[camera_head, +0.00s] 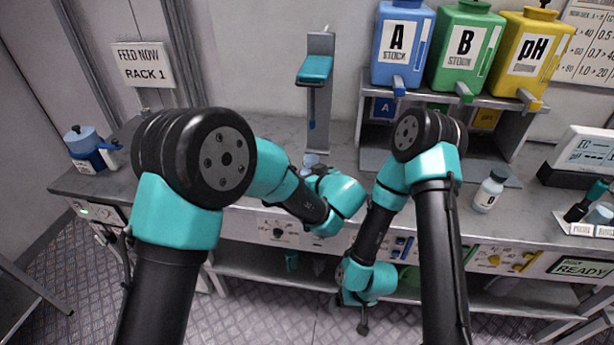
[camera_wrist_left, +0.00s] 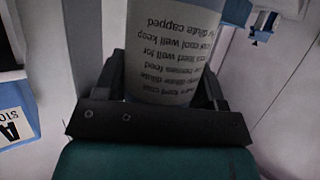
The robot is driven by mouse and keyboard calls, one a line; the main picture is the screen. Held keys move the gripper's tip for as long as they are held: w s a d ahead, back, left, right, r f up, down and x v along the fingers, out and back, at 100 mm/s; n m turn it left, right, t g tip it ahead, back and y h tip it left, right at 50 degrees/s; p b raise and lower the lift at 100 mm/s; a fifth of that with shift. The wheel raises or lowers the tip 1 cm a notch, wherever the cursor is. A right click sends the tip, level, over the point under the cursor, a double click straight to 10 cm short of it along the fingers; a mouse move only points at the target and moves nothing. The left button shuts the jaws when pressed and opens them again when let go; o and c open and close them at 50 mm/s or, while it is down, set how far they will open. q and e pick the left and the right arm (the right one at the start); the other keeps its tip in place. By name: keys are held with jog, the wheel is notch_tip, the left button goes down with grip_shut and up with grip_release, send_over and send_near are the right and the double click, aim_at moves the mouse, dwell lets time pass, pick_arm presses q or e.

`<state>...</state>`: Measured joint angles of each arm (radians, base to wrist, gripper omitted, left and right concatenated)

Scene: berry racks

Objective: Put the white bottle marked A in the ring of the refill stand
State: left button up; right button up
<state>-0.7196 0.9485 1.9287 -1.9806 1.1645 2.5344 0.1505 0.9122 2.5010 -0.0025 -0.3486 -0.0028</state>
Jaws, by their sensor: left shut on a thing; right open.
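My left gripper (camera_wrist_left: 164,88) is shut on a white bottle (camera_wrist_left: 168,45) with lines of small print, upside down in the left wrist view. No letter A shows on the visible side of it. In the head view my left arm hides most of that gripper and the bottle; a pale blue round top (camera_head: 310,160) shows just beyond the wrist. A grey upright stand (camera_head: 320,110) with a teal head rises at the back of the bench behind it. I cannot make out a ring. My right gripper (camera_head: 363,322) is open and empty, low in front of the bench.
Blue A (camera_head: 388,70), green B (camera_head: 450,75) and yellow pH (camera_head: 516,80) tanks stand on a shelf at the back right. Another white bottle (camera_head: 487,196) stands on the right of the bench. A blue jug (camera_head: 85,147) stands at the left end.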

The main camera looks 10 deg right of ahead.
pick_arm(q)
jog(key=shift+w, duration=0.1)
jog(key=w+d+f, duration=0.1)
jog(key=w+d, duration=0.3)
jog(key=w, duration=1.1)
jog(key=shift+d+f, duration=0.15)
jog(key=shift+f, duration=0.05)
jog(key=shift+w+f, duration=0.1)
jog(key=shift+f, duration=1.65)
jog(key=o, duration=1.2)
jog(key=shift+f, duration=0.15)
